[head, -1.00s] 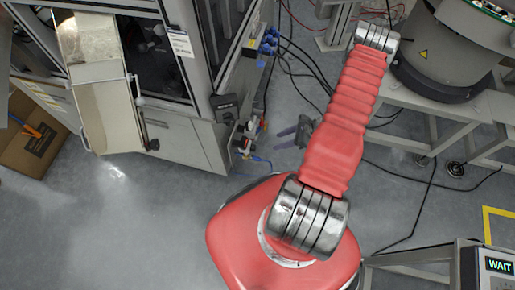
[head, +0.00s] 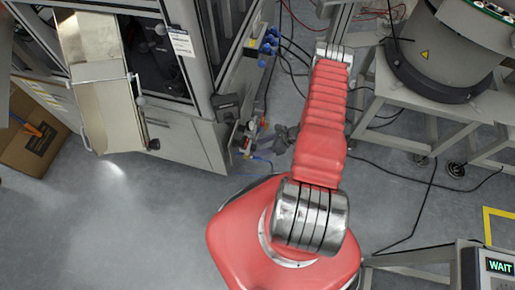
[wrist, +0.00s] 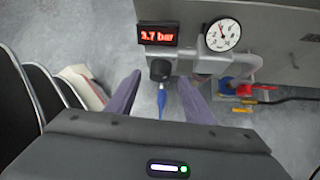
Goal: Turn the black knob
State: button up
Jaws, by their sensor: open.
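The black knob (wrist: 160,69) shows in the wrist view, just below a red-lit display (wrist: 159,35) that reads 3.7 bar. A blue tube hangs under the knob. My gripper (wrist: 160,80) is open, with one finger to each side of the knob in that view. I cannot tell how far the fingertips are from it, and I see no contact. In the head view, my gripper (head: 284,138) is a small dark shape right of the cabinet's corner, partly hidden by my red arm. The knob is too small to make out clearly there.
A round gauge (wrist: 222,35) sits right of the display, with red, blue and yellow fittings (wrist: 238,88) below it. The grey machine cabinet (head: 185,140) stands at left, its metal flap (head: 105,100) hanging out. A bowl feeder (head: 440,55) stands at right. Cables cross the floor.

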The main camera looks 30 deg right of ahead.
jog(key=shift+w+a+f, duration=0.35)
jog(key=shift+a+f, duration=0.05)
jog(key=shift+f, duration=0.1)
jog(key=shift+c, duration=0.2)
